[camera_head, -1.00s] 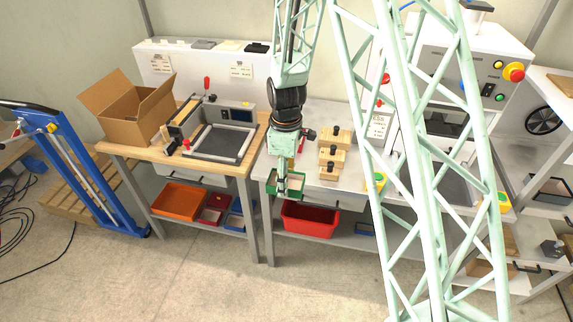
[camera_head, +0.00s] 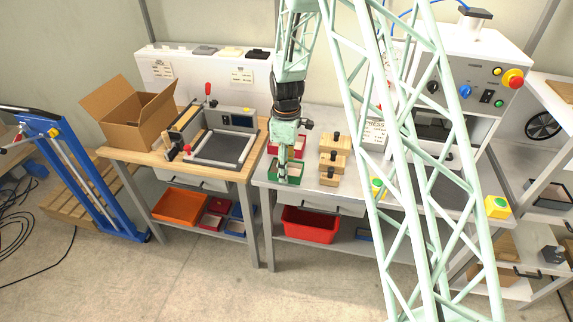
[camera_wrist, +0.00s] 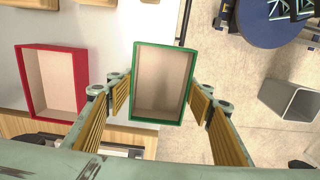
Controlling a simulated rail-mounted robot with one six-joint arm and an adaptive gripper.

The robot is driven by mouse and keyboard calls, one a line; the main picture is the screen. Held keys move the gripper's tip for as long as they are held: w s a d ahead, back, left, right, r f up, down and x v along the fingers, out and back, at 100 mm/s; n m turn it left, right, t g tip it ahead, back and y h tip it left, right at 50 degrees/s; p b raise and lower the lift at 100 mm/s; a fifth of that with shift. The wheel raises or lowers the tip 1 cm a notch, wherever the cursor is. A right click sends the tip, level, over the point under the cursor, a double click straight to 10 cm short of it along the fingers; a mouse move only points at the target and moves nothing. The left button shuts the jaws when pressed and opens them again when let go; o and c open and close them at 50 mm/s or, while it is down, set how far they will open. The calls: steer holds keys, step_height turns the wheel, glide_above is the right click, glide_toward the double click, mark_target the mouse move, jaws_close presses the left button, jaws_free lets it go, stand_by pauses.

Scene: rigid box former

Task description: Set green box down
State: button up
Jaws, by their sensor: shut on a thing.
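The green box (camera_head: 292,171) is an open-topped tray with green walls and a pale inside, at the front left of the grey table. My gripper (camera_head: 283,172) reaches down to it from above and is shut on it. In the wrist view the green box (camera_wrist: 164,75) sits upright between the two fingers (camera_wrist: 162,92), with one finger at each side. Its inside looks empty. It is close to the table's front edge; whether its underside touches the tabletop cannot be told.
A red open box (camera_wrist: 50,80) stands beside the green one with a gap between them; it is behind it in the head view (camera_head: 291,145). Several wooden blocks with black knobs (camera_head: 332,160) stand to the right. A wooden bench with a framed fixture (camera_head: 222,146) is on the left.

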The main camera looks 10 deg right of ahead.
steer(key=shift+w+d+f, duration=0.1)
steer(key=shift+w+d, duration=0.1)
steer(key=shift+w, duration=0.7)
steer(key=shift+w+d+f, duration=0.1)
steer(key=shift+w+d, duration=0.15)
steer(key=shift+w, duration=0.6)
steer(key=shift+w+d+f, duration=0.1)
steer(key=shift+w+d, duration=0.1)
steer(key=shift+w, duration=0.7)
steer(key=shift+w+d, duration=0.15)
steer(key=shift+w, duration=0.3)
steer(key=shift+f, duration=1.75)
steer(key=shift+f, duration=0.2)
steer(key=o, duration=0.8)
steer(key=shift+o, duration=0.2)
steer(key=shift+r, duration=0.2)
